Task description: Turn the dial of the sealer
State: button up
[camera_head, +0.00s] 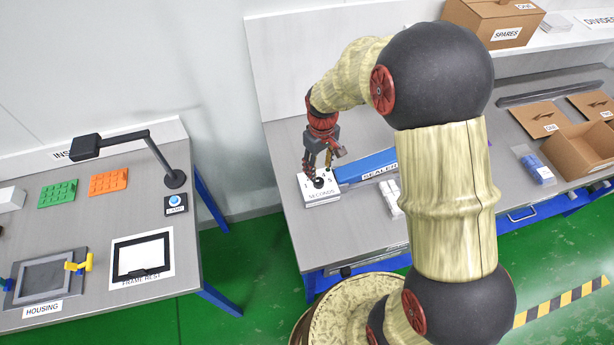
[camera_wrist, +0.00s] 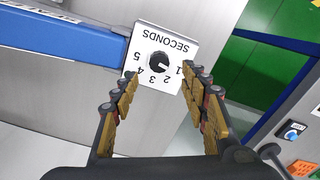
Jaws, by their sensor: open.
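The sealer's dial is a round black knob (camera_wrist: 158,64) on a white box labelled SECONDS (camera_wrist: 172,45), with numbers from 1 to 5 around it. The knob's pointer looks turned toward the side of the 1, in the wrist view. My gripper (camera_wrist: 159,92) is open, with a finger on each side below the knob in that view and nothing between them. In the head view my gripper (camera_head: 322,160) hangs just over the white box (camera_head: 322,194) and partly hides the knob. The blue sealer bar (camera_head: 364,166) lies beside the box. I cannot tell whether the fingers touch the knob.
White pouches (camera_head: 391,197) lie in front of the sealer. A clear bag with blue contents (camera_head: 538,168) and an open carton (camera_head: 580,152) stand to the right. A separate table (camera_head: 95,215) with a lamp (camera_head: 115,143) is at left.

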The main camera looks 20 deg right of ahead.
aim_at(319, 181)
jog(key=shift+s+d+f, duration=0.1)
jog(key=shift+d+f, duration=0.05)
jog(key=shift+f, duration=0.25)
notch_tip(319, 181, down, 7)
jog(key=shift+r+b, duration=0.1)
jog(key=shift+b, duration=0.3)
jog(key=c, duration=0.4)
jog(key=c, duration=0.7)
jog(key=shift+c, duration=0.3)
